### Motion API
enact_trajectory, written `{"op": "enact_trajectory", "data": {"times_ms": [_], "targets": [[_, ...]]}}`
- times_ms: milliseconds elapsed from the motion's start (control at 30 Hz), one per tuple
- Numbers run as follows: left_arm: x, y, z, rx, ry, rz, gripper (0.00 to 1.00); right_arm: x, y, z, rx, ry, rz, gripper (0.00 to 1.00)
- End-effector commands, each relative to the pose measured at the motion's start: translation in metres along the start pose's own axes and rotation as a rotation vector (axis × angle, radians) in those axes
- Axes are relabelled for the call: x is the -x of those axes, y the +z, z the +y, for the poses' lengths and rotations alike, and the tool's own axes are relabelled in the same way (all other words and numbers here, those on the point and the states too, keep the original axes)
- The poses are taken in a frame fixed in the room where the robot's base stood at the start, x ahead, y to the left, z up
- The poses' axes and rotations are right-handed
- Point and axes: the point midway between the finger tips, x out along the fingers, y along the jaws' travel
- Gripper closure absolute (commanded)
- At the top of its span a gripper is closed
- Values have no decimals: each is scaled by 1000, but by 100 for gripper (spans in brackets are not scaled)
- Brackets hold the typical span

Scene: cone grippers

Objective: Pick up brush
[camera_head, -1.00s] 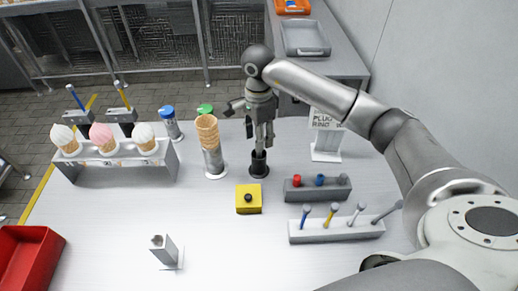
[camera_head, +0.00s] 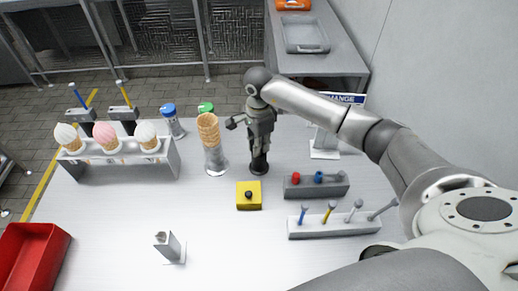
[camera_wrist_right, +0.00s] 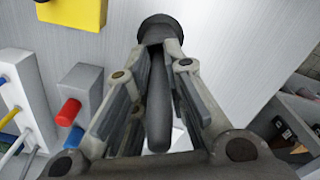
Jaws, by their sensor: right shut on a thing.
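The brush (camera_wrist_right: 157,115) shows in the wrist view as a dark, rounded handle between the fingers of my right gripper. My right gripper (camera_head: 260,157) is shut on it, pointing down. The brush's lower end goes to a small black round holder (camera_head: 259,168) on the table, which also shows in the wrist view (camera_wrist_right: 160,28). The gripper hides most of the brush in the head view. The brush looks upright, and I cannot tell whether it is clear of the holder. My left gripper is not in view.
A waffle cone stack (camera_head: 209,128) stands close left of the gripper. A yellow box with a black knob (camera_head: 249,201) and two grey racks (camera_head: 341,190) (camera_head: 345,228) are nearer. An ice-cream stand (camera_head: 120,170) and red bin (camera_head: 58,255) are at left. The front middle table is mostly clear.

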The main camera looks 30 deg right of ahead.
Motion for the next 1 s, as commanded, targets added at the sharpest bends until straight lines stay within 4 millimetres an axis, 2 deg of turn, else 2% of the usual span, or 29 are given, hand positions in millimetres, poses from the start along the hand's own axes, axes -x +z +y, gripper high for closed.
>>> {"op": "enact_trajectory", "data": {"times_ms": [367, 467, 800, 1000], "targets": [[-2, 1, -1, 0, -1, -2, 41, 4, 0, -1, 0, -2, 0, 100], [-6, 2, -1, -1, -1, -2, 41, 15, 0, -1, 2, -5, -1, 100], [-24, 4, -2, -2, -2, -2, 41, 80, 0, 0, 1, -5, 0, 100], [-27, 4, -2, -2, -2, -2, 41, 99, 0, 1, 0, -1, 0, 100]]}}
